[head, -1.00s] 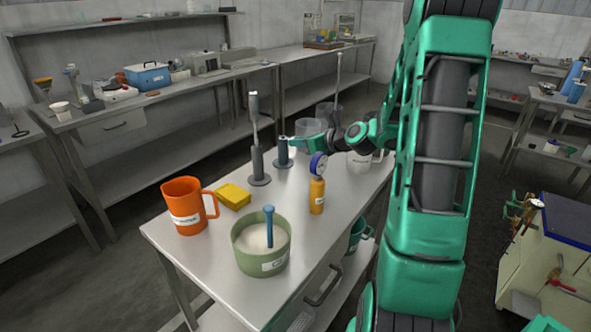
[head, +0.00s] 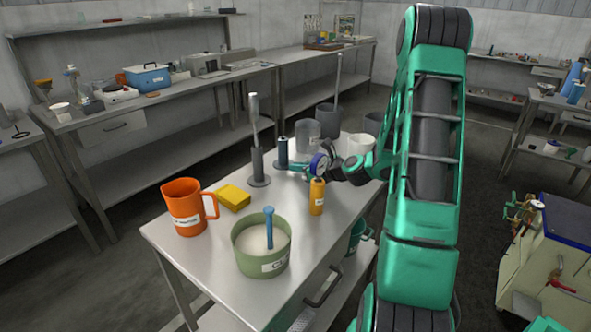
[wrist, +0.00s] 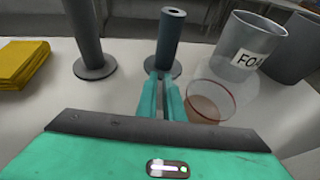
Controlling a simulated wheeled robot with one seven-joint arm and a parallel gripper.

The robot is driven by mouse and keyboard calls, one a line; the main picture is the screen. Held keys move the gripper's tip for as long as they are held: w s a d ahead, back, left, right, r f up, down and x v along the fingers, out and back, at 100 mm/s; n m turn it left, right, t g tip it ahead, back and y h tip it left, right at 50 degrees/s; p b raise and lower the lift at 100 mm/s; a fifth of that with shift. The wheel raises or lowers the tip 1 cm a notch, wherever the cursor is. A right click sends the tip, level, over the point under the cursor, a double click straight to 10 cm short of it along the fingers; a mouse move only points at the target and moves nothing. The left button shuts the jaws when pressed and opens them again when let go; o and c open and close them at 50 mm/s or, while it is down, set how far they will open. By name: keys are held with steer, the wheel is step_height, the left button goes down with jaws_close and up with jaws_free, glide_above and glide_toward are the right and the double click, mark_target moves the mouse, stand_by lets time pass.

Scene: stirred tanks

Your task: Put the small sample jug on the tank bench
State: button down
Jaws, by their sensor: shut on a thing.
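My gripper (wrist: 164,98) is shut, and in the wrist view its two fingers are close together beside a small see-through jug (wrist: 214,101) with a reddish rim. I take this as the small sample jug, held at its side. The grip point itself is hidden. In the head view my gripper (head: 297,170) is low over the tank bench (head: 215,265), behind the gauge, and the jug is hard to make out there. I cannot tell whether its base touches the bench. A dark post on a round foot (wrist: 170,40) stands just beyond the fingertips.
On the bench stand an orange jug (head: 185,208), a yellow block (head: 234,197), a green tub (head: 261,252), a yellow bottle (head: 317,197) with a blue gauge, a tall stirrer post (head: 257,165), a labelled clear beaker (wrist: 248,45) and a white vessel (head: 363,143).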

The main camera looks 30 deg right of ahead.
steer(key=c, duration=1.9)
jaws_free()
steer(key=v, duration=1.2)
